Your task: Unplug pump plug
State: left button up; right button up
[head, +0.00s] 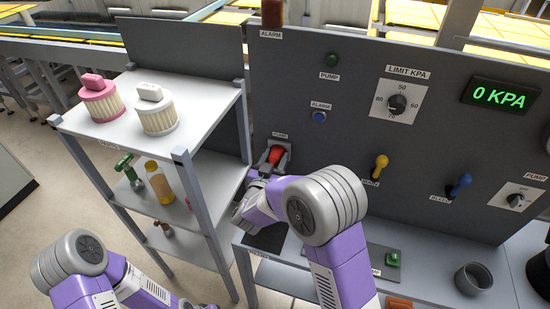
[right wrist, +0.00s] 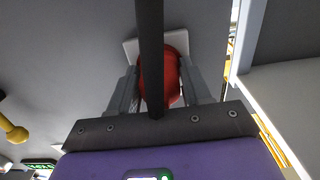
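The red pump plug (head: 275,155) sits at the grey panel under a PUMP label, left of the panel's middle. My right gripper (head: 275,160) reaches it, with one finger on each side of the red body. In the right wrist view the plug (right wrist: 175,75) shows between both fingers, against a pale plate (right wrist: 131,48) on the panel. A dark bar hides part of it. I cannot tell whether the fingers press on it. My left arm is low at the left; its gripper is not clearly visible.
Left of the plug stands a grey shelf (head: 203,102) with a pink filter (head: 101,101), a cream filter (head: 157,112) and bottles. The panel has a yellow lever (head: 381,163), a blue lever (head: 461,184), knobs and a display (head: 500,95) reading 0 KPA. A grey cup (head: 474,279) stands on the bench.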

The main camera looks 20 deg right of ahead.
grip_shut()
jog(key=v, duration=0.6)
dwell(1.0)
dwell(0.3)
